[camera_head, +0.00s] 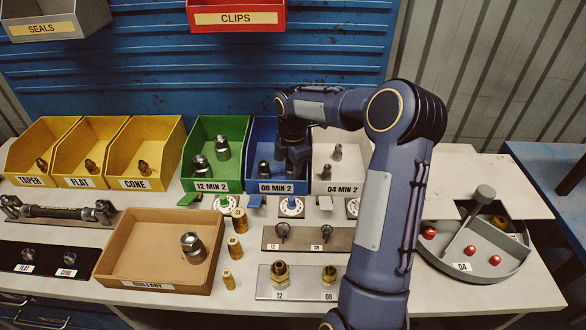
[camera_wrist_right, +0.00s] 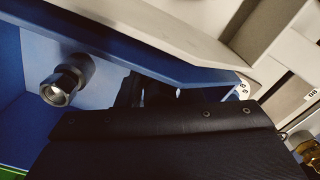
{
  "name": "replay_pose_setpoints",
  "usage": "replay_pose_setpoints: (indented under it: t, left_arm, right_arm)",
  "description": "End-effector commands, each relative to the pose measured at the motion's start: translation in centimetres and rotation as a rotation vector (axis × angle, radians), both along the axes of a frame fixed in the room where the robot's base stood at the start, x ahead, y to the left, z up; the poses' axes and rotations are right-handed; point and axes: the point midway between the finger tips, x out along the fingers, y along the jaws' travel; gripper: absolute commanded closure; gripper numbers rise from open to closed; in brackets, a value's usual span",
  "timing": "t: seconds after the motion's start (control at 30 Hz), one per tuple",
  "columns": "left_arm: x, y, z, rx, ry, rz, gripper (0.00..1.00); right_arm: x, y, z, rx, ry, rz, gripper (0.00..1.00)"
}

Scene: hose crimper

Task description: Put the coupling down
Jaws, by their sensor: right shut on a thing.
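My right gripper (camera_head: 297,165) reaches down into the blue bin (camera_head: 262,187) labelled 08 MIN 2. It is shut on a coupling, which its own fingers and the bin hide in both views. Another dark metal coupling (camera_head: 265,170) stands in the same bin, left of my gripper. That coupling (camera_wrist_right: 66,84) also shows in the right wrist view, apart from the dark gripper body (camera_wrist_right: 165,140). I cannot tell whether the held coupling touches the bin floor. My left gripper is in neither view.
A green bin (camera_head: 212,187) stands left of the blue one, and a white bin (camera_head: 334,188) stands right; both hold couplings. A cardboard tray (camera_head: 130,262) labelled QUILLADY holds one large coupling. Brass fittings stand in front. A round grey tray (camera_head: 475,270) is at right.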

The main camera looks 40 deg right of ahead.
Motion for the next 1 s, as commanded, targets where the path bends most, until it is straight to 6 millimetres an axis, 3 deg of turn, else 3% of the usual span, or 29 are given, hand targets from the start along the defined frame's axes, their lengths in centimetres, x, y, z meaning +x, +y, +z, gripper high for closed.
replay_pose_setpoints:
  t: [0.4, 0.43, 0.6, 0.87, 1.0]
  left_arm:
    - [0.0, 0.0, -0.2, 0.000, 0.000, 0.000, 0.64]
    - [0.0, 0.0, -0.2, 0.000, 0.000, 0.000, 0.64]
    - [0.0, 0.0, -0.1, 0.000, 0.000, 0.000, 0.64]
    - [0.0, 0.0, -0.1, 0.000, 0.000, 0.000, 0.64]
    - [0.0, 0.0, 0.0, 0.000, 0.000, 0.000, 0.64]
  right_arm:
    - [0.0, 0.0, -1.0, 0.001, -0.001, -0.001, 0.93]
    - [0.0, 0.0, -1.1, 0.001, -0.001, -0.001, 0.65]
    - [0.0, 0.0, -1.0, 0.001, -0.001, -0.001, 0.45]
    - [0.0, 0.0, -0.9, 0.000, -0.001, -0.001, 0.45]
    - [0.0, 0.0, 0.3, -0.002, -0.004, -0.002, 0.45]
